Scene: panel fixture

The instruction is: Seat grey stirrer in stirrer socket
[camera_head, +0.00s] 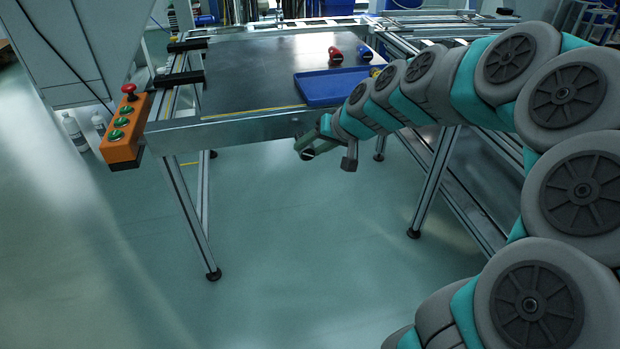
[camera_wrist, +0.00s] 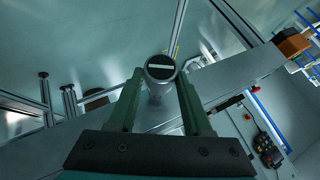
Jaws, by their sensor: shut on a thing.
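The grey stirrer (camera_wrist: 160,70) shows in the wrist view as a grey cylinder, its round dark end with a white bar facing the camera. My gripper (camera_wrist: 159,82) is shut on it, one green finger on each side. In the head view my gripper (camera_head: 312,148) hangs just in front of the table's front edge, over open floor. A small dark round end of the stirrer (camera_head: 307,155) shows there, with the rest mostly hidden by the fingers. I cannot make out the stirrer socket in either view.
The dark table (camera_head: 260,65) has a metal front rail (camera_head: 225,132) close behind my gripper. A blue tray (camera_head: 320,90) lies near its front right. An orange button box (camera_head: 125,130) is at the left corner. The tabletop's left half is clear.

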